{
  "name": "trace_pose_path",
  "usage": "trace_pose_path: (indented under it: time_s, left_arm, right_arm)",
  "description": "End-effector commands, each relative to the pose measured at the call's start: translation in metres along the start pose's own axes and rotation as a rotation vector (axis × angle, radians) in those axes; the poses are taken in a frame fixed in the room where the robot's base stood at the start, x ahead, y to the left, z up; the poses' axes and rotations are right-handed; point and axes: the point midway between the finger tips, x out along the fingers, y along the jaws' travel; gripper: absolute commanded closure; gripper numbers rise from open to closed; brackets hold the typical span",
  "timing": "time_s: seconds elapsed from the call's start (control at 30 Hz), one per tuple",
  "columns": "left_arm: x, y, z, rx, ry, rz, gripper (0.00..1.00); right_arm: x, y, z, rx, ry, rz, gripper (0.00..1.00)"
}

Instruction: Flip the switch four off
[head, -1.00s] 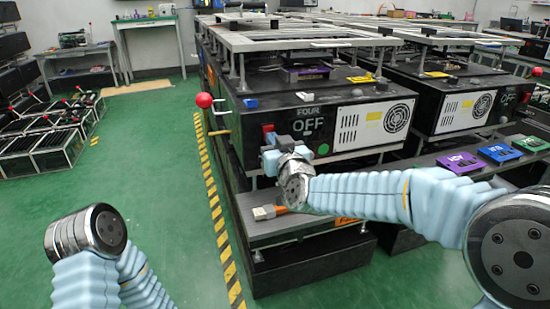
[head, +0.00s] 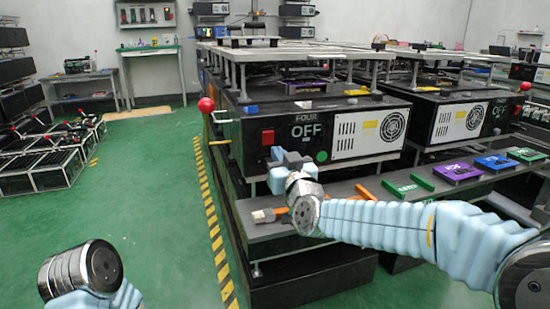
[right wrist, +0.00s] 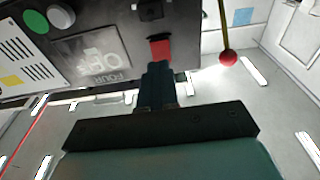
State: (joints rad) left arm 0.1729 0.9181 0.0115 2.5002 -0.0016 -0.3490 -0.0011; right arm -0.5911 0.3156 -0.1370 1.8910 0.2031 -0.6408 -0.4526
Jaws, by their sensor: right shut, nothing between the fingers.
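The black box marked FOUR (head: 306,118) has a display reading OFF (head: 307,131). Its red switch (head: 267,137) sits left of the display; it also shows in the right wrist view (right wrist: 160,49), where the box appears upside down. My right gripper (head: 277,154) is shut and empty, just below and right of the switch in the head view. In the right wrist view its closed tips (right wrist: 157,67) point at the switch, seemingly close beneath it. I cannot tell whether they touch. My left arm shows at the bottom left, but its gripper is out of view.
A lever with a red ball (head: 206,104) stands at the box's left corner; the ball also shows in the right wrist view (right wrist: 228,57). A green round button (head: 321,156) is below the display. A grey shelf (head: 345,192) runs below the box.

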Motion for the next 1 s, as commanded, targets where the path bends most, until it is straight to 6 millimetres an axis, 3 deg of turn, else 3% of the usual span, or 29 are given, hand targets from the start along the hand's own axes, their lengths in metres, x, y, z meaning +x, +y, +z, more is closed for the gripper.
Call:
trace_pose_path:
  time_s: [0.5,0.7,1.0]
  left_arm:
    - [-0.002,0.001,-0.002,0.001,0.004,0.001,0.33]
    - [-0.002,0.001,-0.002,0.001,0.004,0.001,0.33]
    - [-0.002,0.001,-0.002,0.001,0.004,0.001,0.33]
  right_arm:
    - [-0.081,-0.001,-0.002,0.001,0.001,-0.002,1.0]
    - [-0.092,-0.001,-0.001,0.0,0.0,-0.002,1.0]
    - [-0.093,-0.001,-0.001,0.0,0.0,-0.002,1.0]
